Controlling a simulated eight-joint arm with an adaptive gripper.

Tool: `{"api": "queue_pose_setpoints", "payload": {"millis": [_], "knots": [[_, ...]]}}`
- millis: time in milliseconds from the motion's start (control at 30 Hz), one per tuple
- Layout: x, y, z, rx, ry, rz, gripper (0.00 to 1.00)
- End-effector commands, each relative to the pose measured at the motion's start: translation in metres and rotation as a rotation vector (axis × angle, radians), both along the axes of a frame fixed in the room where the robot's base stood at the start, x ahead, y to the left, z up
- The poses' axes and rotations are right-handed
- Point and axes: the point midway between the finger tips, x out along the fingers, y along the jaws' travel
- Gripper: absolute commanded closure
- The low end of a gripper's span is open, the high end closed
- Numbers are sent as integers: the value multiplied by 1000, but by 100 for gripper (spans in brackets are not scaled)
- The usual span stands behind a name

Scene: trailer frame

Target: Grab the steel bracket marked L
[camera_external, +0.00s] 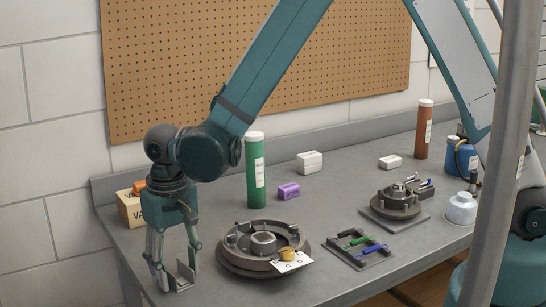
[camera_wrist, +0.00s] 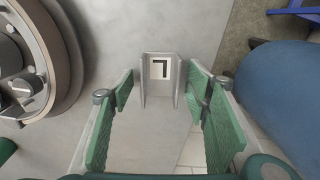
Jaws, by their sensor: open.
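The steel bracket (camera_wrist: 160,68) is a grey metal piece with upright side flanges and a white plate with a black L, which shows turned around in the wrist view. In the external view the bracket (camera_external: 184,275) stands on the bench near its front left edge. My gripper (camera_external: 176,277) points down at the bench there, with its fingers apart. In the wrist view its green-padded fingers (camera_wrist: 160,82) are on the left and right of the bracket, with a gap showing on each side. The gripper is open and empty.
A round fixture (camera_external: 263,245) with a yellow knob stands right of my gripper; its rim also shows in the wrist view (camera_wrist: 62,55). A green cylinder (camera_external: 255,175) and a cardboard box (camera_external: 130,208) stand behind. The bench edge is close by.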

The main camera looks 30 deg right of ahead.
Motion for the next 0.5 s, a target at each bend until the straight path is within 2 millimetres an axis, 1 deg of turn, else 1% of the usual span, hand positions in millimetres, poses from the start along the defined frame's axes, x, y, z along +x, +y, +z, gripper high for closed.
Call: {"api": "queue_pose_setpoints", "payload": {"millis": [133, 167, 400, 433, 500], "knots": [[0, 0, 0, 0, 0, 0, 52], [0, 0, 0, 0, 0, 0, 54], [0, 0, 0, 0, 0, 0, 85], [0, 0, 0, 0, 0, 0, 88], [0, 0, 0, 0, 0, 0, 88]]}}
